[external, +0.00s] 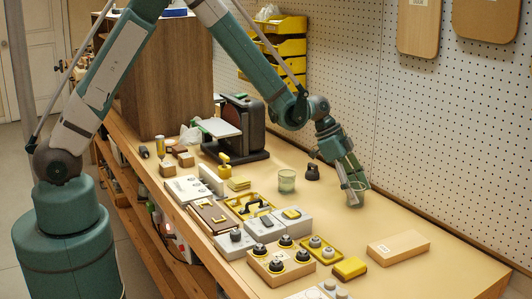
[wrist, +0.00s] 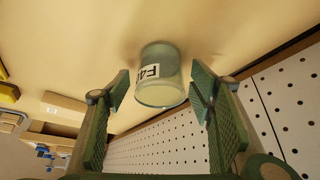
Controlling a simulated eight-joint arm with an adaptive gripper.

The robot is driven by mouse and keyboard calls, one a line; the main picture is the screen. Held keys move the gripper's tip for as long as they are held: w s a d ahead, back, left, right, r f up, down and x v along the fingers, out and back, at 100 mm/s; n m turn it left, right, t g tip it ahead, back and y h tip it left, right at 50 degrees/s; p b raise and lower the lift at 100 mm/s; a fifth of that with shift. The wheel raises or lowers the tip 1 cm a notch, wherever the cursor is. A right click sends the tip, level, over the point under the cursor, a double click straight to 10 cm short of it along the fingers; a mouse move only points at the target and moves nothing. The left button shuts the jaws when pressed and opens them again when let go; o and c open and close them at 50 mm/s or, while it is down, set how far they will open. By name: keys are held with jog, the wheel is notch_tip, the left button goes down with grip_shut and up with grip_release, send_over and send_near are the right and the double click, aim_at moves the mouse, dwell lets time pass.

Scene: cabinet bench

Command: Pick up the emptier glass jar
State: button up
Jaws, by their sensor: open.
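One glass jar (external: 287,181), pale green and clear, stands upright on the bench left of my gripper in the external view. My gripper (external: 353,186) is low over the bench further right, with a second greenish glass jar (external: 357,199) partly hidden at its fingers. In the wrist view a clear jar with a black-and-white label (wrist: 161,76) lies between and just beyond the fingertips of my open gripper (wrist: 162,93). Gaps show on both sides of it. I cannot tell how full either jar is.
A dark knob-like object (external: 312,173) stands between the standing jar and my gripper. A wooden block (external: 398,247) lies nearer the front right. Several switch boxes and yellow trays crowd the front left. The pegboard wall (external: 440,120) runs close behind my gripper.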

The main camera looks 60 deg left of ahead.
jog(key=shift+c, duration=0.2)
jog(key=c, duration=1)
jog(key=shift+r, duration=0.3)
jog(key=shift+r+p, duration=0.75)
jog(key=shift+r, duration=3.85)
jog(key=shift+r, duration=0.15)
